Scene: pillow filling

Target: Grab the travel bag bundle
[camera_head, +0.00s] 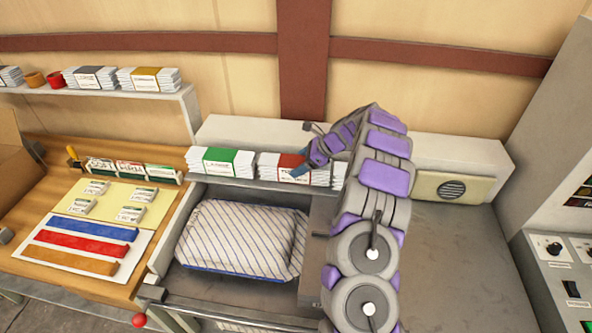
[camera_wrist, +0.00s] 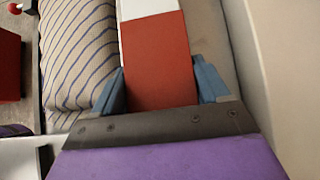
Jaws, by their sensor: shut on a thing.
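A bundle of white folded bags with a red band (camera_head: 291,161) stands on the shelf behind the pillow, right of a bundle with a green band. The lettering on the red one is too small to read surely. My gripper (camera_head: 301,170) reaches it from the right, and my arm hides part of its right side. In the wrist view, my gripper's blue fingers (camera_wrist: 162,88) sit on both sides of the red band (camera_wrist: 158,55) and are shut on it. The bundle appears still at shelf level.
The green-banded bundle (camera_head: 222,161) stands close on the left. A striped pillow (camera_head: 243,238) lies in the bay below the shelf (camera_head: 250,184). A wooden bench (camera_head: 35,195) with coloured strips and cards is at left, and a control panel (camera_head: 562,280) at right.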

